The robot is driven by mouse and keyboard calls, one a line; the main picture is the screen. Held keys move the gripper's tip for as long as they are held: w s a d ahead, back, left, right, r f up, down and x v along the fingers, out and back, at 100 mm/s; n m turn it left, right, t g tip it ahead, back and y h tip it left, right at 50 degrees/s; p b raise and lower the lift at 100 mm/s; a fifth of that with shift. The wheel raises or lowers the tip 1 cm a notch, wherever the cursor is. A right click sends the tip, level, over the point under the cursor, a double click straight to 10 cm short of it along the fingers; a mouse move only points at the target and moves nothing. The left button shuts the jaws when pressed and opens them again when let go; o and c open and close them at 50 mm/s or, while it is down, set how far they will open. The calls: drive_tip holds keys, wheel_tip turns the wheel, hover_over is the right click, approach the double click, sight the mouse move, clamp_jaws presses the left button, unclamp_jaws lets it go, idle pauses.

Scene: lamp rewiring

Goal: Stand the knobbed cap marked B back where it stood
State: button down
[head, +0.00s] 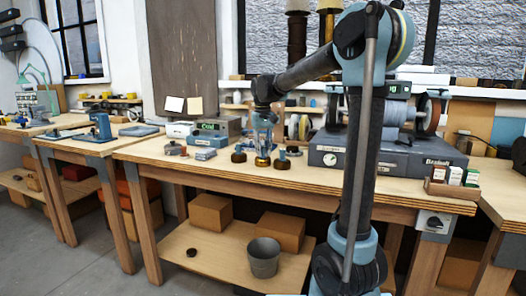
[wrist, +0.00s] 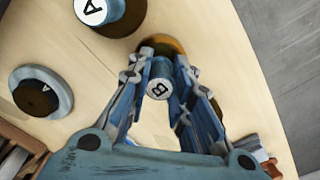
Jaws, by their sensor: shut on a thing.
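The knobbed cap marked B (wrist: 159,82) shows in the wrist view as a blue knob with a white lettered top, between the fingers of my gripper (wrist: 162,92). My gripper is shut on this knob. A brown-amber round base (wrist: 176,45) shows just beyond the knob, partly hidden by the fingers. In the head view my gripper (head: 263,150) points down over the bench, with an amber round piece (head: 262,161) right below it. I cannot tell whether the cap touches the bench.
A blue knob marked A (wrist: 97,10) stands on a dark round base. The bench (head: 330,183) also carries a dark round piece (head: 238,156), a large grey machine (head: 375,155) and a small box tray (head: 452,189).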

sight(263, 147)
drive_tip(key=c, duration=1.4)
unclamp_jaws()
drive_tip(key=shift+c, duration=0.2)
drive_tip(key=shift+r, duration=0.1)
wheel_tip(263, 147, up, 12)
